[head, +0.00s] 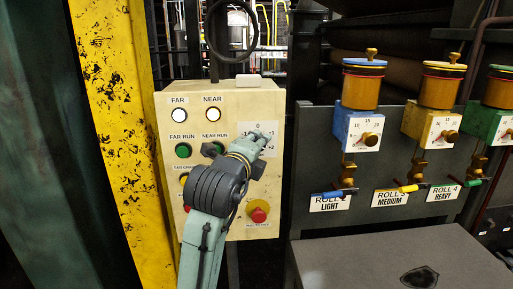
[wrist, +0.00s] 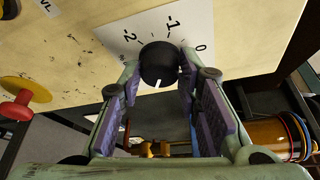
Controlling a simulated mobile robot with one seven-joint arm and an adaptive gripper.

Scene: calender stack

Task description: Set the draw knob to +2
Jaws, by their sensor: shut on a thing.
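The draw knob (wrist: 158,63) is a black round knob on a white dial plate (wrist: 120,35), which shows -2, -1 and 0 in the wrist view. A white mark on the knob points to the bottom of the wrist view, away from -1. The numbers on that side are hidden by my gripper (wrist: 159,68), which is shut on the knob, one finger on each side. In the head view my gripper (head: 262,138) covers the knob and part of the dial plate (head: 258,126), where 0 and +2 show.
The cream control panel (head: 262,185) carries lamps, green buttons and a red knob on a yellow disc (head: 258,211), also at the left of the wrist view (wrist: 18,105). Lubricator cups (head: 362,90) stand right of the panel. A yellow post (head: 112,120) is at its left.

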